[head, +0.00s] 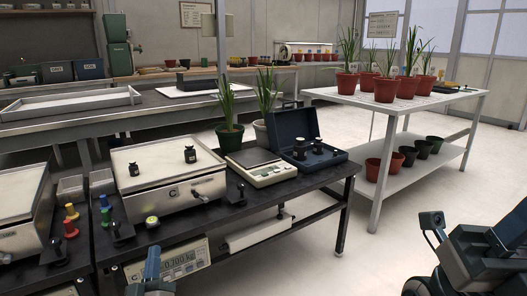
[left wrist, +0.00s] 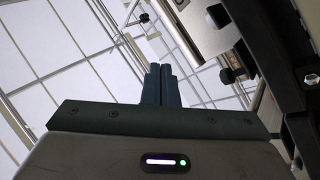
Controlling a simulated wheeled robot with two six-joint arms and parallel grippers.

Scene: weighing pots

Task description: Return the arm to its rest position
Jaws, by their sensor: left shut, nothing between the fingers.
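My left gripper (head: 152,270) shows at the bottom of the head view, low in front of the black table. In the left wrist view its two blue-grey fingers (left wrist: 158,86) are together, with nothing between them. Part of my right arm (head: 480,248) shows at the lower right of the head view, over the floor and away from the tables. I cannot make out its finger opening.
The black table (head: 320,178) holds a platform scale (head: 160,165), a small scale (head: 262,167), an open dark case (head: 310,150) and a green pot (head: 229,138). Several potted plants stand on the white table (head: 440,97). Floor (head: 385,255) is clear between the table and my right arm.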

